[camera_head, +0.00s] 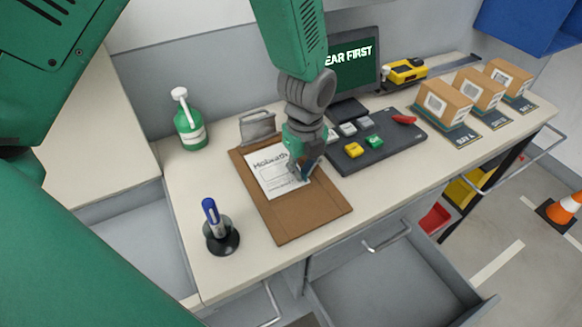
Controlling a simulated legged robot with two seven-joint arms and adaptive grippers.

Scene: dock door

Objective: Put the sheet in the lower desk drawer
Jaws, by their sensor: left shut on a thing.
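The white printed sheet (272,176) lies on a brown clipboard (290,222) on the desk. The clipboard's metal clip is at its far edge. My left gripper (304,174) reaches down from above and is shut on the sheet's right edge. The fingers hide part of that edge. A grey drawer (385,285) stands pulled out below the desk's front edge, and its inside looks empty. A drawer handle (387,238) shows above it. My right gripper is not in view.
A pen stand (221,240) is left of the clipboard, with a green pump bottle (188,122) behind. A keypad (372,140), screen (353,65), yellow tool (405,71) and three boxes (443,103) stand right. Another open drawer (130,245) is at left. An orange cone (566,209) stands on the floor.

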